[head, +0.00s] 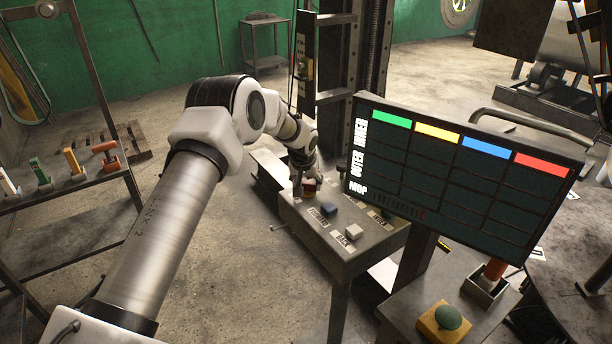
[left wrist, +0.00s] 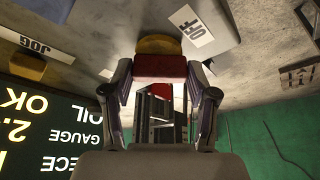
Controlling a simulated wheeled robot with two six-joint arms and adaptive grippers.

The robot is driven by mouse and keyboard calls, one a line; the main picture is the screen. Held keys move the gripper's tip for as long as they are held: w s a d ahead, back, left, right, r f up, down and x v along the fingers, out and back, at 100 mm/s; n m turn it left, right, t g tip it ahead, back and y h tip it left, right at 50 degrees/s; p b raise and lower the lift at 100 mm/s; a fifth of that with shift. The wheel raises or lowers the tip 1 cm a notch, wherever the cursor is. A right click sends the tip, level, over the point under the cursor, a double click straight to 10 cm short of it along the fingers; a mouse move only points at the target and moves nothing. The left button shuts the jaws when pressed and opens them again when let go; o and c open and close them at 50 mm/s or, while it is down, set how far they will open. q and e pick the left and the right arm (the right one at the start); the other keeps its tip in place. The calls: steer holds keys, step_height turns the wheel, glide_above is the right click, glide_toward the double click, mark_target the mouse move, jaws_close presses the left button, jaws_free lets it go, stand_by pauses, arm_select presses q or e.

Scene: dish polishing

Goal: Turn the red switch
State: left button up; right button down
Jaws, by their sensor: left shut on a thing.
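The red switch (head: 309,187) sits at the far left end of the grey control box (head: 345,258). My left gripper (head: 306,180) reaches down to it from above. In the left wrist view the red switch (left wrist: 158,68) lies between the two fingers of my left gripper (left wrist: 160,88), which are shut on it. A white label reading OFF (left wrist: 192,26) is beside the switch. The fingers hide part of the switch in the head view. My right gripper is in neither view.
A blue switch (head: 329,209) and a white switch (head: 353,233) sit nearby on the box. A screen (head: 455,190) with coloured bars stands close on the right. A green button (head: 448,317) is at lower right. A rack (head: 75,186) with several coloured-handled tools stands left.

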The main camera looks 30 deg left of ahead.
arm_select(q)
steer(key=shift+d+f+n+y, duration=0.1)
steer(key=shift+f+n+y, duration=0.15)
steer(key=shift+n, duration=0.65)
steer(key=shift+f+n+g+y+b, duration=0.1)
steer(key=shift+n+g+y+b, duration=0.25)
steer(key=shift+n+b, duration=0.55)
steer(key=n+b, duration=0.1)
steer(key=n, duration=0.1)
steer(key=shift+d+n+g+y+b, duration=0.1)
steer(key=shift+n+g+y+b, duration=0.2)
steer(key=shift+g+y+b, duration=0.1)
steer(key=shift+w+n+g+b, duration=0.1)
steer(key=shift+n+g+b, duration=0.45)
steer(key=shift+n, duration=0.85)
steer(key=shift+r, duration=0.2)
steer(key=o, duration=1.1)
steer(key=shift+o, duration=0.2)
steer(key=shift+w, duration=0.1)
